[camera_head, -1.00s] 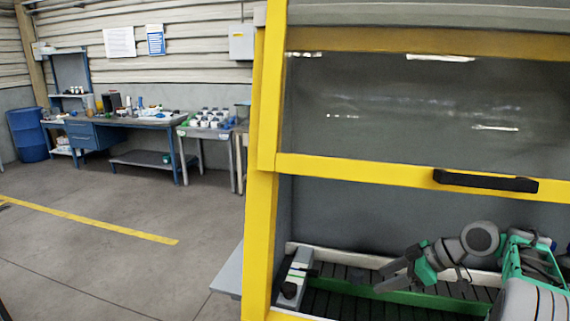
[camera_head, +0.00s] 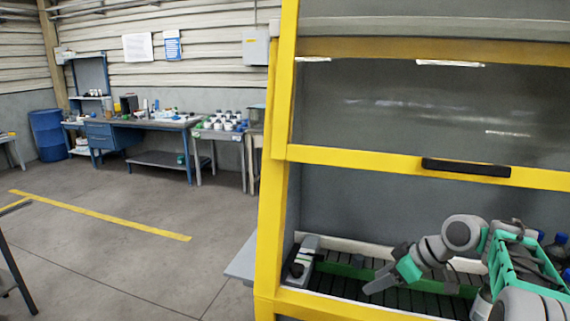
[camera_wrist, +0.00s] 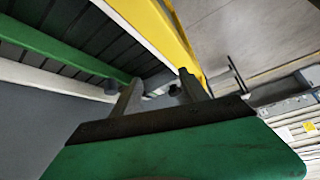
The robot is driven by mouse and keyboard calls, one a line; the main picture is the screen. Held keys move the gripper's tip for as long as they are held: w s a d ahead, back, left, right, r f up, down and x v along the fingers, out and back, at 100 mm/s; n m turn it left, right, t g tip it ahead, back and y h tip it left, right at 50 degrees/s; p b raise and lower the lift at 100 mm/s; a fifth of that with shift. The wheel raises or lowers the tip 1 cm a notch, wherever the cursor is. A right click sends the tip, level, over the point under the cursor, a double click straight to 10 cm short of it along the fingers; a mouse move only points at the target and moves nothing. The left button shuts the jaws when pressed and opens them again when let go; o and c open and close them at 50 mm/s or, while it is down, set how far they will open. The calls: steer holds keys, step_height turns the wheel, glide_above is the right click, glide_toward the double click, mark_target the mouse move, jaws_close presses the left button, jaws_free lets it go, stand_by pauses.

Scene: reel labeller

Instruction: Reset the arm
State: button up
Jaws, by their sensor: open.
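My gripper (camera_head: 372,280) is at the lower right of the head view, at the end of my grey and green arm. It reaches into the opening under the raised glass guard of the yellow-framed machine (camera_head: 275,200), above the slatted conveyor (camera_head: 400,298). In the wrist view, the two grey fingers of my gripper (camera_wrist: 160,90) stand apart with nothing between them. The conveyor with its green rail (camera_wrist: 60,45) shows at the upper left of the wrist view.
The glass guard's yellow bar with a black handle (camera_head: 466,167) crosses above my arm. A small grey device (camera_head: 302,258) sits at the conveyor's left end. Blue-capped bottles (camera_head: 558,247) stand at the right edge. Benches (camera_head: 150,122) and a blue barrel (camera_head: 47,135) are far left; open floor lies between.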

steer(key=s+a+m+h, duration=0.4)
steer(key=s+a+m, duration=0.1)
steer(key=s+a, duration=0.45)
steer(key=s+d+f+m+h, duration=0.1)
steer(key=s+f+m, duration=0.3)
steer(key=s, duration=0.6)
steer(key=shift+s+d+m+h, duration=0.3)
steer(key=shift+d+h, duration=0.05)
steer(key=shift+h, duration=0.25)
steer(key=shift+c, duration=0.5)
stand_by(0.5)
